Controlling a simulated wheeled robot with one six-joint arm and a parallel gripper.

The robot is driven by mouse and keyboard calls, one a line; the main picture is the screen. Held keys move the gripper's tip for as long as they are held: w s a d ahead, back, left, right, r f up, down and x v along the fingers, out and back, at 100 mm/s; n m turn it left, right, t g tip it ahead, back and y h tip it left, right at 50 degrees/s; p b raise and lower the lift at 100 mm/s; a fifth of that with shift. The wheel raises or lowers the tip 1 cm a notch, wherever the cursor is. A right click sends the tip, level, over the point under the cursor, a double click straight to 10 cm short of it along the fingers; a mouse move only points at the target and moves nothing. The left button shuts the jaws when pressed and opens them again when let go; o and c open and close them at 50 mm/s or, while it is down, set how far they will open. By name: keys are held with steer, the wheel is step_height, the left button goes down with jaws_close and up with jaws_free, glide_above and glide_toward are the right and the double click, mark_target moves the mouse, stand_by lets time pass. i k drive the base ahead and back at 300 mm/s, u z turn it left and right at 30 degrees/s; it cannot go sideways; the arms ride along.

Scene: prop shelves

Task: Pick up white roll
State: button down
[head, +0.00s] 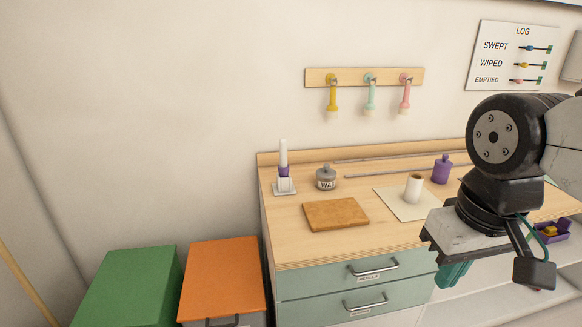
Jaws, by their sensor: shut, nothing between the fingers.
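The white roll (413,190) stands upright on a cream sheet (393,205) on the wooden counter. Its top end shows a brown opening. My gripper (454,276) hangs at the right of the head view, in front of the counter and lower in the picture than the roll. Its teal fingers are shut and empty, apart from the roll. The gripper body hides part of the counter's right front and the drawer ends.
A brown board (336,214), a grey wax jar (326,178), a white-and-purple brush in a holder (284,170) and a purple bottle (442,169) share the counter (300,250). Green (125,285) and orange (222,275) boxes stand left. Hooks (365,77) hang on the wall above.

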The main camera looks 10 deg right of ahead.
mark_target(413, 184)
steer(key=k, duration=0.6)
steer(key=z, duration=0.75)
steer(key=i, duration=1.1)
steer(key=u, duration=0.65)
steer(key=i, duration=0.5)
steer(key=u, duration=0.6)
